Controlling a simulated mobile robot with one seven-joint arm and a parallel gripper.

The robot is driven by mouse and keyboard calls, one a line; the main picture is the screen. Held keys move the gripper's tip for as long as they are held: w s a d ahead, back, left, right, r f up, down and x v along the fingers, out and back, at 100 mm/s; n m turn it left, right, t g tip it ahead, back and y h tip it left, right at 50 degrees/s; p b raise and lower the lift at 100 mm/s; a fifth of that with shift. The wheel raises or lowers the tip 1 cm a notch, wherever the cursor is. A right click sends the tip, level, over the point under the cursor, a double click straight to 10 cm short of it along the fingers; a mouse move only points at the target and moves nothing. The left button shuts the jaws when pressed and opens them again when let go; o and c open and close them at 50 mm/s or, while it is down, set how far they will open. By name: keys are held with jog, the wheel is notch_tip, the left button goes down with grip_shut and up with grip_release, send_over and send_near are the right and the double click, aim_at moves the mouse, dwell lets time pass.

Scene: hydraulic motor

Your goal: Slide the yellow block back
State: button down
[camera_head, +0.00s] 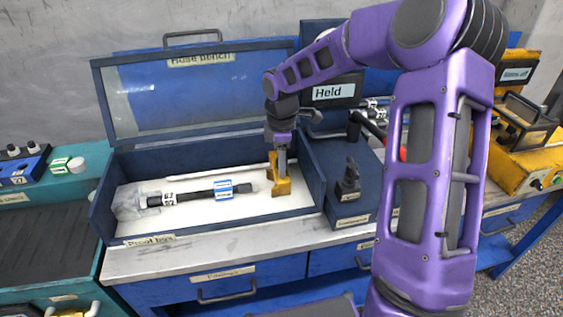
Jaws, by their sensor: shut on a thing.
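The yellow block (281,188) stands at the right end inside the blue hose bench box, on its pale floor. My gripper (281,160) reaches down from above and is shut on the upper part of the block. The gripper partly hides the block's top. A dark hose (195,193) with a blue and white label lies across the box floor to the left of the block. The hose's right end is close to the block; I cannot tell whether they touch.
The box's clear lid (150,95) stands open at the back. The box's right wall (312,178) is close beside the block. A dark lever unit (348,185) and a "Held" sign (334,92) are right of the box. Yellow equipment (530,165) stands far right.

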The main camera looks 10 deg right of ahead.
jog(key=d+p, duration=0.2)
jog(key=d, duration=0.2)
jog(key=shift+d+r, duration=0.2)
jog(key=shift+w+d+f, duration=0.1)
jog(key=shift+d+f, duration=0.05)
jog(key=shift+c, duration=2.3)
grip_release()
notch_tip(320, 180, up, 17)
jog(key=p, duration=0.3)
jog(key=shift+s+r, duration=0.2)
jog(key=shift+s, duration=0.2)
